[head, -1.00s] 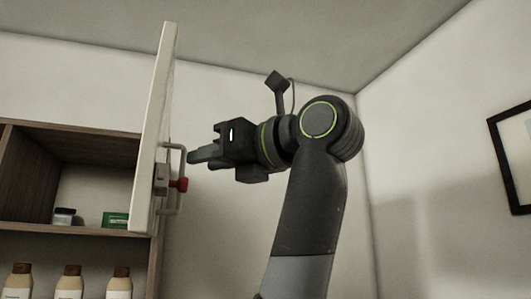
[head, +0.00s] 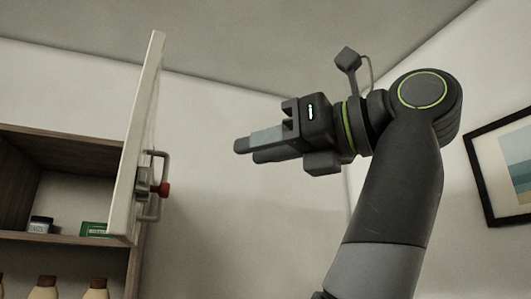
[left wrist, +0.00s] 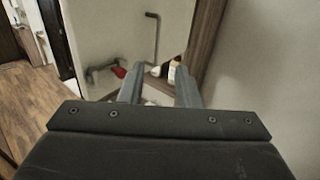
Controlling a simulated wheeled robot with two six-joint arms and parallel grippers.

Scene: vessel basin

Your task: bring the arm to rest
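My left gripper (head: 246,149) is raised in the head view, its fingers pointing left toward the open cabinet door (head: 137,140). The fingers are apart with nothing between them, as the left wrist view (left wrist: 158,86) also shows. The door is a white panel seen nearly edge-on. Its metal handle (head: 163,170) with a red knob (head: 161,190) is clear of my fingertips, with a gap of wall between them. My right gripper is not in view.
Behind the door is a wooden cabinet (head: 75,144) holding a small jar (head: 40,225), a green box (head: 95,229) and several bottles with brown caps (head: 96,284). A framed picture (head: 503,165) hangs on the right wall. Open air lies between gripper and door.

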